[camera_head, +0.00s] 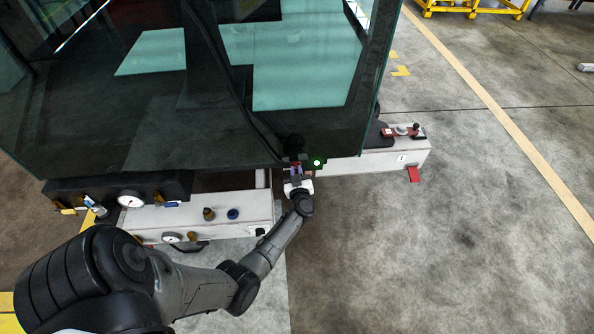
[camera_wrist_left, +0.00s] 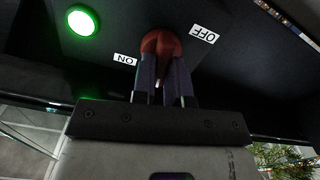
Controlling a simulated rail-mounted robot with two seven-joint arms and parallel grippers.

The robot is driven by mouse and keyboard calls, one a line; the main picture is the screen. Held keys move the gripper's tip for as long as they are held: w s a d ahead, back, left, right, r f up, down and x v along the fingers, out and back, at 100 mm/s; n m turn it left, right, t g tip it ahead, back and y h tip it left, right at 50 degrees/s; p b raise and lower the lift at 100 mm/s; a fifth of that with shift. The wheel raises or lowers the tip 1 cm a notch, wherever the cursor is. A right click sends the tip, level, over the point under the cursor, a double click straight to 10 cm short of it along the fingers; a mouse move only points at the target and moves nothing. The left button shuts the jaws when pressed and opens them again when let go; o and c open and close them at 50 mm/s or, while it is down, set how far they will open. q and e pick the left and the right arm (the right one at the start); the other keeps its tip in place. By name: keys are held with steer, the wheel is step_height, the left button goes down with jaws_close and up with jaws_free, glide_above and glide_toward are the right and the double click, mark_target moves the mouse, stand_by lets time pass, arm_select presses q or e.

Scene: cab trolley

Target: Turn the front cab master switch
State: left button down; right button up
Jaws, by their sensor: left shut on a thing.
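The master switch shows in the left wrist view as a red knob (camera_wrist_left: 160,44) on a dark panel (camera_wrist_left: 115,28). A white ON label (camera_wrist_left: 125,60) is on its left and a white OFF label (camera_wrist_left: 204,35) on its right. My left gripper (camera_wrist_left: 163,76) is shut on the red knob, its two purplish fingers on either side of it. In the head view my left gripper (camera_head: 295,171) is at the lower edge of the cab, and the knob is mostly hidden. A green lamp (camera_head: 317,162) is lit beside it; it also glows in the left wrist view (camera_wrist_left: 83,21). Which label the knob points to is unclear.
The cab's dark glass (camera_head: 250,90) rises just above my left gripper. Below are a white trolley beam (camera_head: 190,215) with knobs and a round gauge (camera_head: 131,199). To the right, a white beam (camera_head: 385,157) carries red parts. The concrete floor at right is free.

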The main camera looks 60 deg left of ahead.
arm_select(q)
steer(key=n, duration=0.3)
steer(key=shift+n+p, duration=0.3)
steer(key=shift+n, duration=0.1)
steer(key=shift+s+a+f+n+b, duration=0.15)
steer(key=shift+n+b, duration=0.3)
steer(key=shift+n, duration=2.5)
steer(key=shift+s+d+f+n+b, duration=0.1)
steer(key=shift+n+b, duration=0.35)
steer(key=shift+n, duration=2.5)
steer(key=c, duration=1.1)
jaws_free()
steer(key=shift+c, duration=0.2)
